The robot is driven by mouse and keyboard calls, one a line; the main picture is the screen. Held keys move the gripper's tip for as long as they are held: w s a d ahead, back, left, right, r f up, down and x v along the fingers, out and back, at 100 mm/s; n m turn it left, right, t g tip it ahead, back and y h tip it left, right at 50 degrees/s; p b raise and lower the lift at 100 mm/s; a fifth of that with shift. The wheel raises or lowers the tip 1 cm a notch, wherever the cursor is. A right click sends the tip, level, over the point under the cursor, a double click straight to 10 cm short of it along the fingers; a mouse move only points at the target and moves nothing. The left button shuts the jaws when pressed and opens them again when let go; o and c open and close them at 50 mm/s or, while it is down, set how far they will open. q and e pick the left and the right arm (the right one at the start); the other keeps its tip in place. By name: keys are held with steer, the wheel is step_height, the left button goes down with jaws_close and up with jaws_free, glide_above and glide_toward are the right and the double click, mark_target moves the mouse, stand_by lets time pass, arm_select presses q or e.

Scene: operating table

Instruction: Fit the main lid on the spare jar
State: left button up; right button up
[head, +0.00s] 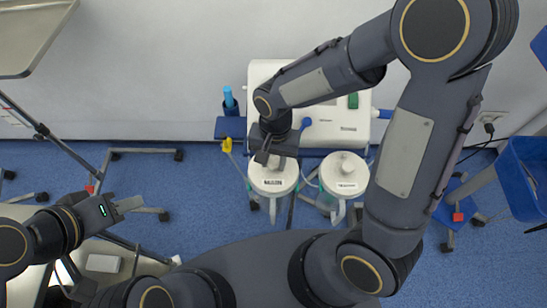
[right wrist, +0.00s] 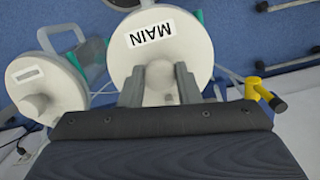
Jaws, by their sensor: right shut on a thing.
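A round white lid labelled MAIN (right wrist: 187,42) fills the middle of the right wrist view. My right gripper (right wrist: 158,90) is shut on the knob at its centre. In the head view this lid (head: 274,187) is over the left of two jar positions, with my right gripper (head: 270,158) above it. The jar under it is mostly hidden, and I cannot tell if the lid is seated. A second white lid (head: 345,168) with a knob tops the right jar; it also shows in the right wrist view (right wrist: 60,80). My left gripper (head: 127,204) is far left, away from the jars.
A white suction unit (head: 262,72) stands behind the jars against the wall. A yellow fitting (head: 227,146) and a blue-topped holder (head: 229,100) are left of the jars. A blue bin (head: 525,175) is at the right. Tubes run around the jars.

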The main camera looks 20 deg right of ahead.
mark_target(274, 158)
steer(key=shift+f+b, duration=0.4)
steer(key=shift+f, duration=0.2)
steer(key=o, duration=1.1)
steer(key=shift+r, duration=0.15)
steer(key=r, duration=0.2)
steer(key=r+p, duration=0.1)
steer(key=r, duration=0.4)
steer(key=shift+w+d+r+p, duration=0.25)
steer(key=shift+w+r+p, duration=0.05)
steer(key=shift+w+p, duration=0.1)
steer(key=s+d+r+n+t+y+p, duration=0.1)
steer(key=s+d+r+t+p, duration=0.1)
steer(key=r, duration=0.4)
steer(key=s+d+r+n+t+y+p, duration=0.1)
steer(key=s+d+r+t+p, duration=0.1)
steer(key=s+d+r, duration=0.3)
steer(key=s+d+r+n+t+y+p, duration=0.1)
steer(key=s+d+r+t+p, duration=0.1)
steer(key=r, duration=0.4)
steer(key=shift+s+d+r+n+t+p, duration=0.2)
steer(key=shift+s+d+p, duration=0.15)
steer(key=shift+s+p, duration=0.3)
steer(key=shift+s+d+r+n+t+p, duration=0.1)
steer(key=shift+s+d+r+t+p, duration=0.1)
steer(key=shift+s+d+p, duration=0.3)
